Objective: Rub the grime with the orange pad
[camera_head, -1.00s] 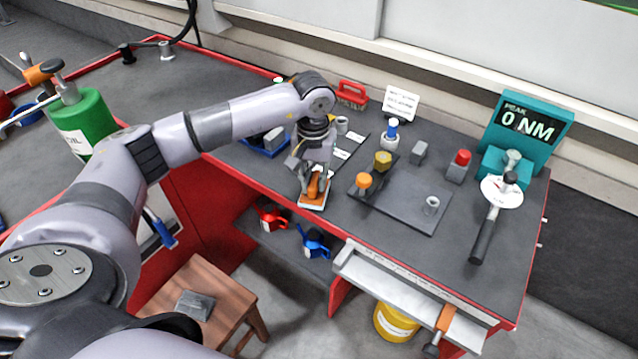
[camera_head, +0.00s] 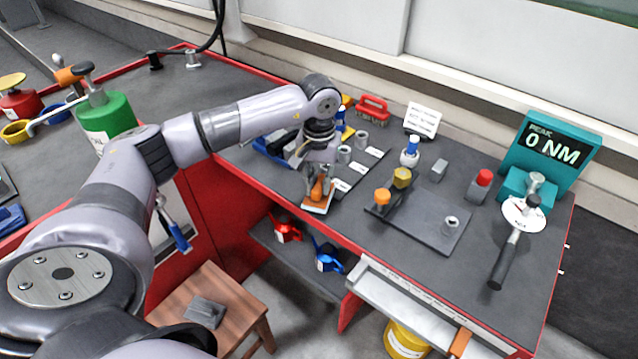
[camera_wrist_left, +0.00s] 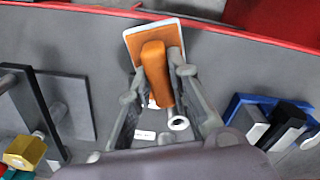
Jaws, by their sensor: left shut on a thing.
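The orange pad has an orange grip block on a flat orange plate with a pale rim. It shows near the bench's front edge in the head view (camera_head: 317,207) and at the top middle of the wrist view (camera_wrist_left: 154,45). My left gripper (camera_head: 318,186) is shut on the pad's grip, with its fingers on both sides in the wrist view (camera_wrist_left: 158,90). The pad is at or very close to the bench top; I cannot tell whether it touches. I cannot make out the grime in either view. My right gripper is out of view.
Right of the pad lies a dark plate (camera_head: 440,232) with knobbed parts. A blue tray (camera_head: 268,150) is to the left. Several grey rings stand behind. A torque wrench (camera_head: 505,258) and teal display (camera_head: 545,150) are at the right. The red bench edge is close in front.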

